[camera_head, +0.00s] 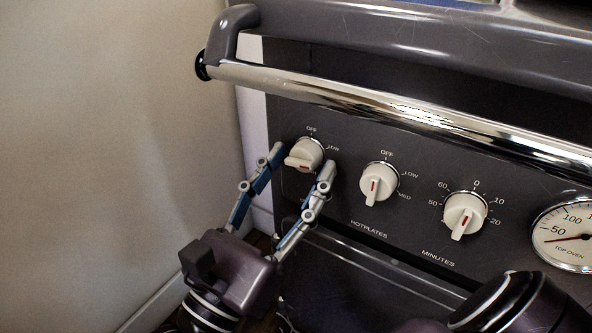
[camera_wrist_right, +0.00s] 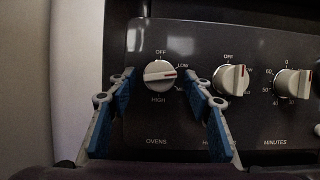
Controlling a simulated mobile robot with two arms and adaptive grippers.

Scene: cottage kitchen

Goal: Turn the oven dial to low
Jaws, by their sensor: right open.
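The oven dial (camera_head: 306,153) is the leftmost white knob on the dark control panel, labelled OVENS in the right wrist view (camera_wrist_right: 158,74). There its red mark points right, a little below the LOW label, with OFF above and HIGH below. My right gripper (camera_head: 303,160) is open, with one finger on each side of the dial. In the wrist view the fingertips (camera_wrist_right: 159,77) stand left and right of the knob with gaps visible; I cannot tell how near the panel they are. My left gripper is not in view.
The hotplates dial (camera_head: 379,183) and minutes dial (camera_head: 464,214) are to the right, then a round top oven gauge (camera_head: 567,235). A chrome rail (camera_head: 400,110) runs above the dials. A pale wall (camera_head: 110,130) is at the left. My own dark arm part fills the bottom right.

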